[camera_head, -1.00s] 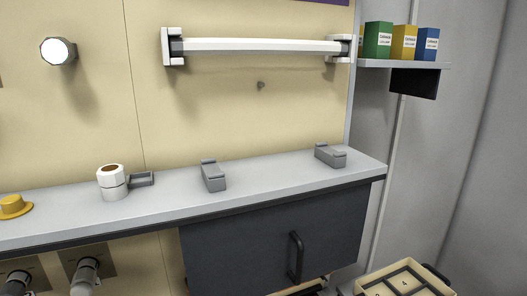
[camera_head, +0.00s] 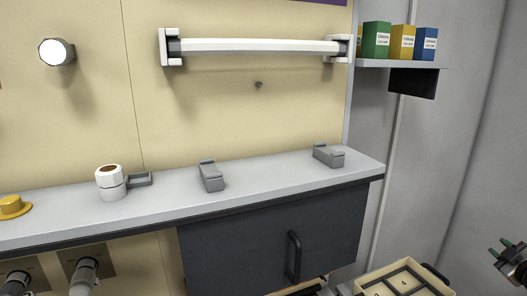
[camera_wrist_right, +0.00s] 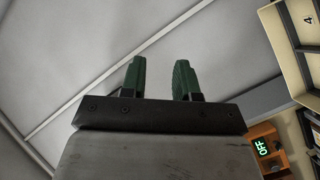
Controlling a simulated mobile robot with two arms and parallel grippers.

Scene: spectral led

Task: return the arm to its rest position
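My right gripper (camera_head: 501,249) shows at the lower right edge of the head view, off to the right of the counter and near the compartment tray. In the right wrist view its two green fingers (camera_wrist_right: 159,80) stand apart with nothing between them. It is open and empty, with a grey wall behind it. The rest of the right arm is mostly outside the head view. My left gripper is in neither view.
A grey counter (camera_head: 265,178) carries grey brackets (camera_head: 211,177) and a white roll (camera_head: 110,184). A numbered compartment tray (camera_head: 398,284) lies at the lower right. A shelf (camera_head: 412,65) holds several coloured boxes (camera_head: 402,42). A white tube lamp (camera_head: 258,46) hangs on the wall.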

